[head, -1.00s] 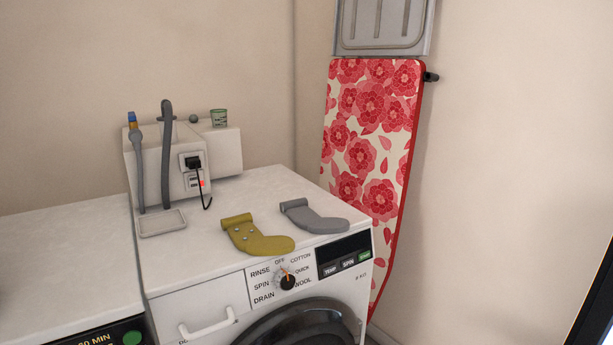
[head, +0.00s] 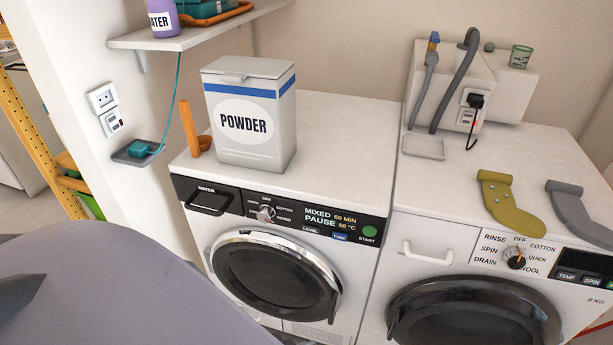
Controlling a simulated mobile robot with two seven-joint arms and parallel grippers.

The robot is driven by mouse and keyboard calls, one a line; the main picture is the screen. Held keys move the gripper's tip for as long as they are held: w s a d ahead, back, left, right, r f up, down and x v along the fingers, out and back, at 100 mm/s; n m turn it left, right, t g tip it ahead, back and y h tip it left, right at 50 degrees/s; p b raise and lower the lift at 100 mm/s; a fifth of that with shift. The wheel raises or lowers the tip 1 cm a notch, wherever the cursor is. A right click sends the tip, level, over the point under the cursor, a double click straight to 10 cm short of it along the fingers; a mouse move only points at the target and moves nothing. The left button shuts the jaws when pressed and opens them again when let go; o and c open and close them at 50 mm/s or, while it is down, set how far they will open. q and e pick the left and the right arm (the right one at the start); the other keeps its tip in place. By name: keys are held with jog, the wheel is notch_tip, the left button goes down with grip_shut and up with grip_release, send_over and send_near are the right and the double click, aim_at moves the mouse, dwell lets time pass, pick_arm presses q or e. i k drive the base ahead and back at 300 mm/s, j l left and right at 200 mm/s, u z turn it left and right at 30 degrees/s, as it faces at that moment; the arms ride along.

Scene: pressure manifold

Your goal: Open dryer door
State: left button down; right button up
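The left machine (head: 228,236), with a "WATER" drawer and a "MIXED 60 MIN" display, looks like the dryer. Its round door (head: 272,278), dark glass in a chrome ring, appears shut. The grey shape at the lower left stops short of the door in the picture. The right machine (head: 455,239), marked "RINSE", "SPIN" and "DRAIN", looks like a washer. Its dark round door (head: 475,318) also appears shut and is cut off by the bottom edge. Neither of my grippers can be made out in the head view.
A powder box (head: 252,148) and an orange scoop (head: 195,135) are on the left machine. An olive sock (head: 510,208) and a grey sock (head: 580,212) lie on the right one. A wall shelf (head: 195,35) overhangs at upper left. A yellow rack (head: 35,140) stands farther left.

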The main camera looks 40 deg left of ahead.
aim_at(275, 282)
jog(key=u, duration=1.1)
